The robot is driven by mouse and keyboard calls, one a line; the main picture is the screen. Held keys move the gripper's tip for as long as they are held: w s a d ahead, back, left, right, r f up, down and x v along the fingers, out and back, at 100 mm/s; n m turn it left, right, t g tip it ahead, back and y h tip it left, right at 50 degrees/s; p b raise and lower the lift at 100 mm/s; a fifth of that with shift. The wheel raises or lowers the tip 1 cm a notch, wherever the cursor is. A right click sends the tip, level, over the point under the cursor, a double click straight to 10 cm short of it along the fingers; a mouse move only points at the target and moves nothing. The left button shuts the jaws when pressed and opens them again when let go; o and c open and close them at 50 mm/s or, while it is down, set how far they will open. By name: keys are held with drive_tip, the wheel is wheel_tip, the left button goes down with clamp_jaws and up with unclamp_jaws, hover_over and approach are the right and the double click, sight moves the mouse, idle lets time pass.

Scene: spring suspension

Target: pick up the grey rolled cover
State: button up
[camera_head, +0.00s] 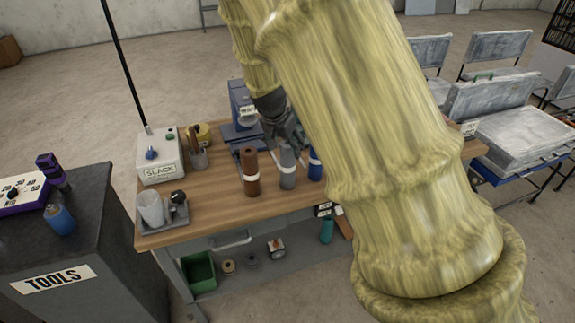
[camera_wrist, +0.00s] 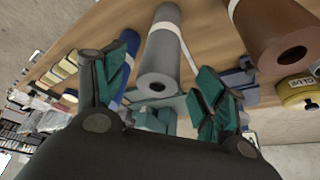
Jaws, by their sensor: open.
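The grey rolled cover (camera_head: 288,168) stands upright on the wooden workbench, with a pale band round it, between a brown roll (camera_head: 251,178) and a blue roll (camera_head: 315,163). My gripper (camera_head: 288,132) is above and close to its top end. In the wrist view the grey rolled cover (camera_wrist: 167,50) points its open hollow end at the camera. It appears between the green-padded fingers of my gripper (camera_wrist: 163,78), which are spread apart with nothing held. I cannot tell whether the fingers reach past its top end.
The brown roll (camera_wrist: 275,25) and blue roll (camera_wrist: 129,45) flank the grey one closely. My arm hides the bench's right part.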

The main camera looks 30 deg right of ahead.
sight(288, 165)
drive_tip(key=shift+p+x, duration=0.9)
drive_tip(key=shift+x, duration=1.75)
drive_tip(key=c, duration=1.5)
drive_tip(key=shift+r, duration=0.1)
